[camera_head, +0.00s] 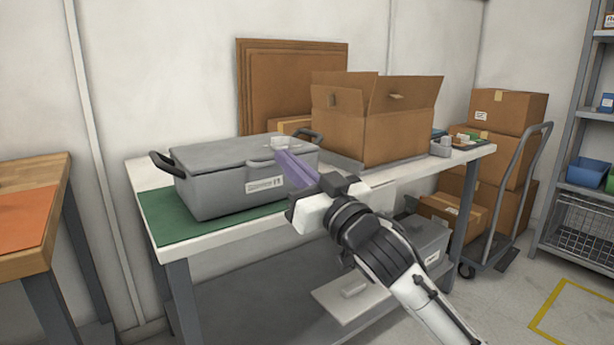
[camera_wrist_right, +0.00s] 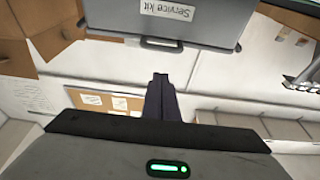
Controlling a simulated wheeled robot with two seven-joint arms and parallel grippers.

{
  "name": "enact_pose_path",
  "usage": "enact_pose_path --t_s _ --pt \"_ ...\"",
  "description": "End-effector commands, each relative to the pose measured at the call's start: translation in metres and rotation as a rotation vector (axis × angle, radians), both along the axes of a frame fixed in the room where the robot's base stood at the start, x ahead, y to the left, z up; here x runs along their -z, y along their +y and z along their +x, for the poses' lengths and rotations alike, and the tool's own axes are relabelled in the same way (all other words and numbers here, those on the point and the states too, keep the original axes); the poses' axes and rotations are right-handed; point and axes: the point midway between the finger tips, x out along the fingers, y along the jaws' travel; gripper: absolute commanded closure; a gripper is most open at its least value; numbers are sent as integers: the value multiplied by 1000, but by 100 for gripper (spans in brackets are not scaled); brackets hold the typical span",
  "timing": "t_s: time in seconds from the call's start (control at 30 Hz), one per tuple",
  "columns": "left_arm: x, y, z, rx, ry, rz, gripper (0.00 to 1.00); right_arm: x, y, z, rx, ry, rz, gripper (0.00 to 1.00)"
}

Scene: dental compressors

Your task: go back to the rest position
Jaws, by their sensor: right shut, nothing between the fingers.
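My right gripper (camera_head: 284,156) is raised over the workbench, in front of the right end of a grey lidded case (camera_head: 222,190). Its purple-tinted fingers are together with nothing between them. In the right wrist view the two dark fingers (camera_wrist_right: 161,80) also lie side by side and empty. In that view a grey case labelled "Service kit" (camera_wrist_right: 200,28) shows upside down beyond the fingertips, apart from them as far as I can see. My left gripper is in neither view.
The white workbench (camera_head: 385,178) carries a green mat (camera_head: 170,222) under the grey case and an open cardboard box (camera_head: 385,137). A cart with stacked boxes (camera_head: 505,112) and a shelf (camera_head: 568,130) stand at right. A wooden table (camera_head: 40,180) is at left.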

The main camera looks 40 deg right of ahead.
Motion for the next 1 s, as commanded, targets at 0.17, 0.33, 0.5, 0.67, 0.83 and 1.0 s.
enact_pose_path --t_s 0.17,0.33,0.5,0.67,0.83,1.0 --pt "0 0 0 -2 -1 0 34 15 1 -28 0 -1 0 100" --pt "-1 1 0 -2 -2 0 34 23 2 -44 0 -4 -1 100" --pt "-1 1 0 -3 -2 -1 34 26 1 -51 2 -6 -2 100" --pt "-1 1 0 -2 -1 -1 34 26 2 -51 2 -7 -2 100" --pt "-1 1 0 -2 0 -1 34 58 9 -48 -7 67 3 100" --pt "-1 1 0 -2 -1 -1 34 162 39 -51 -41 309 11 100"
